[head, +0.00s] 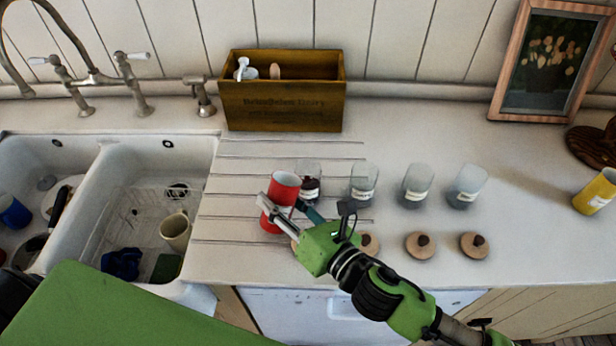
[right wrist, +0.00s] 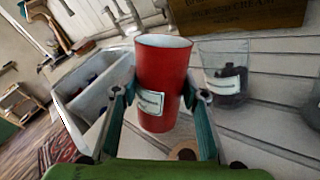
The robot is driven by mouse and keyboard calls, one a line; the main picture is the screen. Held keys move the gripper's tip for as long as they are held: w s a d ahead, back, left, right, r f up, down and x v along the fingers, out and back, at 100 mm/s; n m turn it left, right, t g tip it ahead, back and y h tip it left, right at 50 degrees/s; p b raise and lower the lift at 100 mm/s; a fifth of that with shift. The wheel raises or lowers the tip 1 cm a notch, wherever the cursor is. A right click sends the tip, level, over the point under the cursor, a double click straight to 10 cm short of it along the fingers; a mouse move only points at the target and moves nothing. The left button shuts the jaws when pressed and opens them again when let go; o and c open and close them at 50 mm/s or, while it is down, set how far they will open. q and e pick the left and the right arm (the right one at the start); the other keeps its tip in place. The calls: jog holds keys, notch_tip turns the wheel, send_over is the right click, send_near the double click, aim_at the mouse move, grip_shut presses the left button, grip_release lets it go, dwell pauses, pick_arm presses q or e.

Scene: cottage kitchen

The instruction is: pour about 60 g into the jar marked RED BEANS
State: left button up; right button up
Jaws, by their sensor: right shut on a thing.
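My right gripper (head: 283,213) is shut on a red cup (head: 285,188). In the right wrist view the red cup (right wrist: 162,85) stands between the two fingers, nearly upright, with a white label on its side. Its contents are hidden. Just behind it and to its right is a glass jar (head: 309,186) with dark contents at its bottom; this jar also shows in the right wrist view (right wrist: 226,84). Three more glass jars (head: 364,184) (head: 416,187) (head: 467,187) stand to the right and look empty. The jar labels are too small to read. My left gripper is out of view.
Wooden lids (head: 420,245) lie in front of the jars, one partly hidden by my gripper. A wooden box (head: 283,106) stands behind. A double sink (head: 150,165) is at left. A yellow cup (head: 595,192) and a picture frame (head: 545,60) are at right.

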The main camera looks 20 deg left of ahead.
jog(key=shift+s+a+f+n, duration=0.1)
jog(key=shift+s+f+n, duration=0.15)
jog(key=shift+f+n, duration=0.05)
pick_arm(q)
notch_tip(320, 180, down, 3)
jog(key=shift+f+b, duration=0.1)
jog(key=shift+b, duration=1)
pick_arm(e)
jog(key=n, duration=0.1)
jog(key=s+n, duration=0.1)
jog(key=n, duration=0.1)
jog(key=s+n+t+y, duration=0.1)
jog(key=shift+a+f, duration=0.25)
jog(key=shift+a, duration=0.1)
